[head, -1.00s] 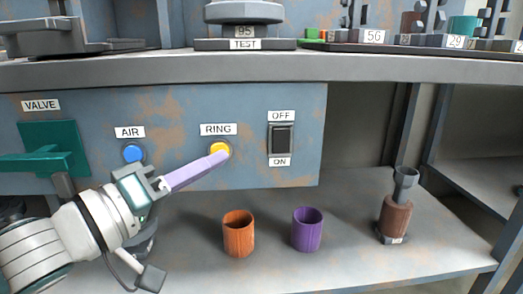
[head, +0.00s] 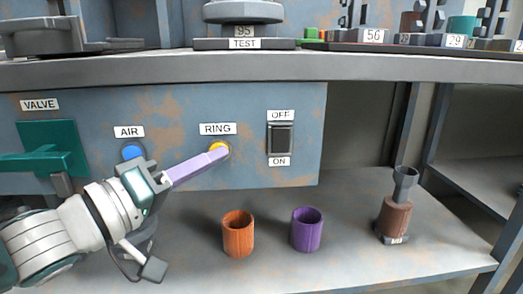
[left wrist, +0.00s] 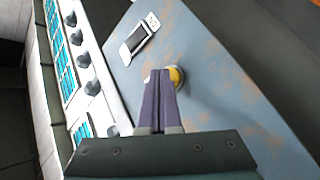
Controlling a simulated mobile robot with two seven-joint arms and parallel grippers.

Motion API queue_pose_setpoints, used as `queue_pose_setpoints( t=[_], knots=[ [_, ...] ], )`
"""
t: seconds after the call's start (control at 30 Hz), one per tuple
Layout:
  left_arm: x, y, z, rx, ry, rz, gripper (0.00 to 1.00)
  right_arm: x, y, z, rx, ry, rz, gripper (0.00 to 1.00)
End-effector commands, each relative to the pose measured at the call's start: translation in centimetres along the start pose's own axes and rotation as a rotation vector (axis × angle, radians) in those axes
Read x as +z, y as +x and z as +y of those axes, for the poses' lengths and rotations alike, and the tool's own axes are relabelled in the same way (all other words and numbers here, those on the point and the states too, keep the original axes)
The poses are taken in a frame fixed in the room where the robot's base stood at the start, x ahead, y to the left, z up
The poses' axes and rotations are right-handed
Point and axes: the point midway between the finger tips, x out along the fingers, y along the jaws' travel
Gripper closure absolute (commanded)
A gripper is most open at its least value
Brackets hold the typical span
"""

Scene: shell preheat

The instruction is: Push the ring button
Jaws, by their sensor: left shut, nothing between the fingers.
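The yellow ring button (head: 217,147) sits on the blue-grey panel under the RING label (head: 217,129). My left gripper (head: 222,152) is shut and empty, its purple fingers pointing at the button and covering its lower part in the head view. In the left wrist view the closed fingertips (left wrist: 160,76) overlap the left edge of the yellow button (left wrist: 176,76). The tips are at or very near the button; I cannot tell whether it is pressed in. My right gripper is not in view.
The blue AIR button (head: 132,152) and green valve handle (head: 45,160) are to the left. A black OFF/ON switch (head: 281,138) is to the right. An orange cup (head: 238,235) and a purple cup (head: 307,230) stand on the lower shelf. The bench edge (head: 270,68) runs above the panel.

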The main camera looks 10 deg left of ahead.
Motion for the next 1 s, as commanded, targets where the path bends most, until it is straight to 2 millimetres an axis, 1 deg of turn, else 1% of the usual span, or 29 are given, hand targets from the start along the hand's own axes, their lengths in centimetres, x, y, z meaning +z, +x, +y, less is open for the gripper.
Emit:
queue_pose_setpoints(
  t=[0.77, 1.0],
  knots=[
    [-0.37, 0.42, -0.33, -0.001, 0.001, 0.001, 1.00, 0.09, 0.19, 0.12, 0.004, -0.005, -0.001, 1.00],
    [-0.07, -0.08, 0.22, -0.001, -0.002, -0.001, 1.00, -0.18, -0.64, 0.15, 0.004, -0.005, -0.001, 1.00]
  ],
)
